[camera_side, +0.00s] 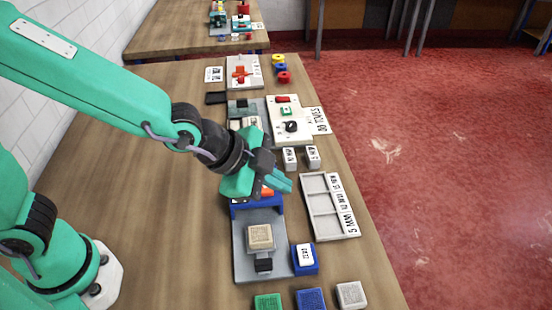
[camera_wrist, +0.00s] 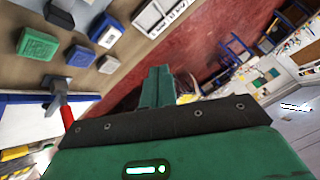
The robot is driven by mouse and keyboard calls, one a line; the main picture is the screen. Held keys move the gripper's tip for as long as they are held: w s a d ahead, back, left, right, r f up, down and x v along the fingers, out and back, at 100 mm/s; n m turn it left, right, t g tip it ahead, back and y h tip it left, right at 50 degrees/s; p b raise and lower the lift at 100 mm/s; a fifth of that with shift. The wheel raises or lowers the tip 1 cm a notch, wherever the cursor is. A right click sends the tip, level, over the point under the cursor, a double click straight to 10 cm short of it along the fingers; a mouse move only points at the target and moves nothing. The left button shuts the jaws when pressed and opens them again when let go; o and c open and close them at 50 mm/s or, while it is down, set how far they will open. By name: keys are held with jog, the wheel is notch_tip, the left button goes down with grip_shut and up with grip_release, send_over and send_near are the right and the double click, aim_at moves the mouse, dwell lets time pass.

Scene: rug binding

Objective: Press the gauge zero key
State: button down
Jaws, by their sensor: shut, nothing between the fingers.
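A blue block with a white lettered top (camera_side: 304,255) sits at the right edge of a grey plate; its lettering is too small to read surely, and I cannot tell whether it is the gauge zero key. A blue and white block (camera_wrist: 105,30) shows in the wrist view. The grey plate (camera_side: 246,217) carries a beige block (camera_side: 260,236) and a blue frame (camera_side: 240,210) at its far end. My gripper (camera_side: 286,181) is above the blue frame, apart from the lettered block, and hides part of the frame. Its fingers (camera_wrist: 157,86) are together and empty.
Green (camera_side: 268,301), blue (camera_side: 311,299) and pale grey (camera_side: 351,294) blocks stand at the near edge. A white compartment tray (camera_side: 328,207) lies right. White labelled blocks (camera_side: 290,158) and a white panel (camera_side: 290,125) with parts stand beyond. The table is clear on the left.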

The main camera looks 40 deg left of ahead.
aim_at(299, 254)
jog(key=s+d+f+m+h, duration=0.1)
jog(key=d+f+m, duration=0.2)
jog(key=d, duration=0.3)
jog(key=shift+s+d, duration=0.2)
jog(key=shift+d, duration=0.05)
jog(key=shift+f, duration=4.35)
jog(key=shift+a+f, duration=0.1)
jog(key=shift+f, duration=0.75)
jog(key=shift+r, duration=0.8)
jog(key=shift+r, duration=0.1)
dwell(0.3)
jog(key=shift+r, duration=2.45)
